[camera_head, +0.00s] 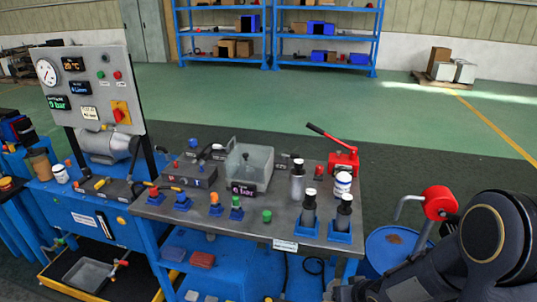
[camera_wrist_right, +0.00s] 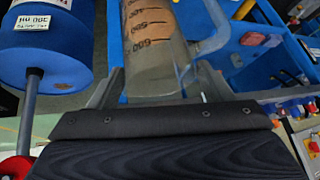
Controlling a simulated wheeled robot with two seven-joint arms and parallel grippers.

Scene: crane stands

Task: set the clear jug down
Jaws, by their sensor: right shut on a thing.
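The clear jug (camera_wrist_right: 150,50) fills the upper middle of the right wrist view. It is see-through, with an orange-brown measuring scale and dark numbers on its side. My right gripper (camera_wrist_right: 160,88) is shut on it, with one grey finger on each side. The jug's upper end is cut off by the picture edge, and I cannot tell whether it touches anything below. In the head view my right arm (camera_head: 440,270) reaches in at the bottom right. The jug is not clearly visible there. My left gripper is not in view.
A blue drum (camera_head: 388,252) with a red-reeled crank (camera_head: 438,203) stands right of the workbench; the drum is close beside the jug in the wrist view (camera_wrist_right: 45,45). The grey benchtop (camera_head: 285,222) carries a clear tank (camera_head: 250,165), dark-topped cylinders and a red-handled pump (camera_head: 343,160).

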